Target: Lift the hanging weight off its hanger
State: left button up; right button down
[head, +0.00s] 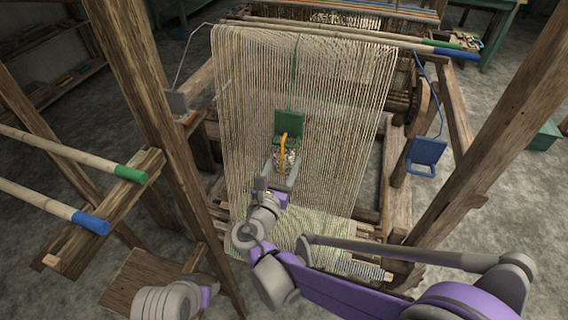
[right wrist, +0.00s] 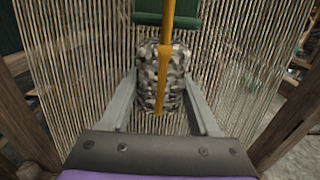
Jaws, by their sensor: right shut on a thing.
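The weight (head: 290,160) is a mottled grey, camouflage-like block with an orange-yellow strap (head: 283,146) down its front. A green plate-like hanger (head: 291,121) is directly behind and above it, on a green cord in front of the warp threads. My right gripper (head: 281,172) is shut on the weight, one finger on each side. In the right wrist view the weight (right wrist: 150,75) is upright between the grey fingers, and the green hanger (right wrist: 190,18) shows above. Whether weight and hanger still touch cannot be told. Only part of my left arm shows, at lower left.
Warp threads (head: 330,90) hang close behind the weight. A blue hanger (head: 427,153) hangs at right and a grey piece (head: 178,104) at left. Thick wooden posts (head: 150,100) stand on both sides, with rods (head: 75,150) at left.

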jog(key=shift+r, duration=0.45)
jog(key=v, duration=1.4)
jog(key=shift+b, duration=0.4)
